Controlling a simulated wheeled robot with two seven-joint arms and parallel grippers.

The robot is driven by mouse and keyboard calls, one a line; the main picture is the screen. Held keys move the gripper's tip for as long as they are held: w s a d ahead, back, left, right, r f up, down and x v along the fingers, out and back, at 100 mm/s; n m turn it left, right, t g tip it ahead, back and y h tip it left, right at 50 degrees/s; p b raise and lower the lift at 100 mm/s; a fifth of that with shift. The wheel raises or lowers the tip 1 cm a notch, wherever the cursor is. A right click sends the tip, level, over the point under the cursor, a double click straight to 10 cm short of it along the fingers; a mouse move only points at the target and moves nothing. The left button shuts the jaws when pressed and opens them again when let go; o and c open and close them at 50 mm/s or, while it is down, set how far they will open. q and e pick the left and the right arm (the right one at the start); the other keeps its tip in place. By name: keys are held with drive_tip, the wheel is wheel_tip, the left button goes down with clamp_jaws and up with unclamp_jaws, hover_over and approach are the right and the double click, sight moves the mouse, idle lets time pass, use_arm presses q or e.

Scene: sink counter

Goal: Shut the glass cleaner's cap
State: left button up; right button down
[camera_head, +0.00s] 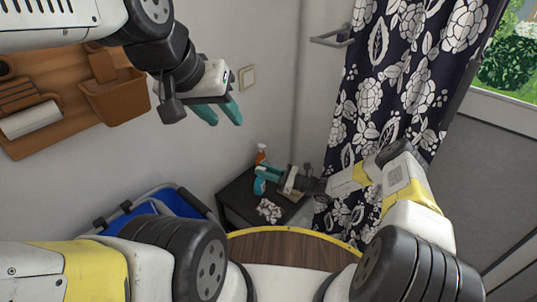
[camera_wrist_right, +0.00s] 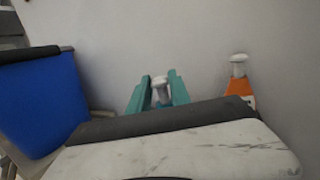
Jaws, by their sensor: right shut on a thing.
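The glass cleaner (camera_head: 259,187) is a light blue spray bottle standing on the small dark table in the head view. My right gripper (camera_head: 262,173) is shut on its upper part. In the right wrist view, a pale spray head (camera_wrist_right: 160,86) shows between the teal fingers of this gripper (camera_wrist_right: 158,92). The rest of the bottle is hidden there, and the cap's state is too small to tell. My left gripper (camera_head: 221,114) is high in front of the wall, empty, with its teal fingers apart.
An orange spray bottle (camera_head: 261,154) stands just behind the glass cleaner; it also shows in the wrist view (camera_wrist_right: 241,88). A crumpled whitish cloth (camera_head: 268,210) lies on the dark table (camera_head: 236,196). A patterned curtain (camera_head: 405,70) hangs right.

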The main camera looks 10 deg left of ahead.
drive_tip(key=c, duration=1.2)
unclamp_jaws()
drive_tip(key=shift+o, duration=0.2)
drive_tip(key=v, duration=0.8)
drive_tip(key=shift+a, duration=0.1)
